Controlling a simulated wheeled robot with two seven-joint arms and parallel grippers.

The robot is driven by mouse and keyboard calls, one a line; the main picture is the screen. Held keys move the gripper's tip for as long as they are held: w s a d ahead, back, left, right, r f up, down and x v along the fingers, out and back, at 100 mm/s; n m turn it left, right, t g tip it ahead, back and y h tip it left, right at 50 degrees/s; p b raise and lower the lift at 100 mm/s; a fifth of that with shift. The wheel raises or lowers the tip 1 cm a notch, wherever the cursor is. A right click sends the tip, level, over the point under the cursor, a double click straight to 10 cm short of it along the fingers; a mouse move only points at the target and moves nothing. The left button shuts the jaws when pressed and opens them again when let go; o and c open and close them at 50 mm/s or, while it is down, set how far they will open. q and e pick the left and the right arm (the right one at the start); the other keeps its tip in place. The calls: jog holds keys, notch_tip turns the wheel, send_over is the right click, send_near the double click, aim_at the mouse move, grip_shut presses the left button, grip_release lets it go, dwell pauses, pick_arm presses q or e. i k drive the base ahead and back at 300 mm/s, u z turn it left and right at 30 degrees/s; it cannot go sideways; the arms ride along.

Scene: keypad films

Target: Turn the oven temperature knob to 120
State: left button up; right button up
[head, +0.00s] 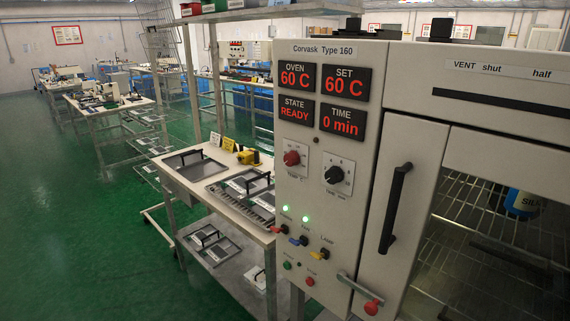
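The oven's control panel (320,217), labelled Corvask Type 160, faces me in the middle of the head view. The red temperature knob (291,158) is at its upper left, below the displays. The state display (296,111) reads READY and the time display (342,122) reads 0 min. A black time knob (334,174) is right of the red one. The knob's scale marks are too small to read. Neither of my grippers shows.
Below the knobs are two lit green lamps, several small switches and buttons. The door handle (396,208) stands out to the right, and a red-tipped lever (362,297) sticks out low. A bench (190,178) with trays stands left; green floor (70,230) is clear beyond.

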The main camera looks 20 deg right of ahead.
aim_at(292, 158)
jog(key=k, duration=0.45)
jog(key=u, duration=1.85)
jog(key=i, duration=1.3)
jog(key=z, duration=2.15)
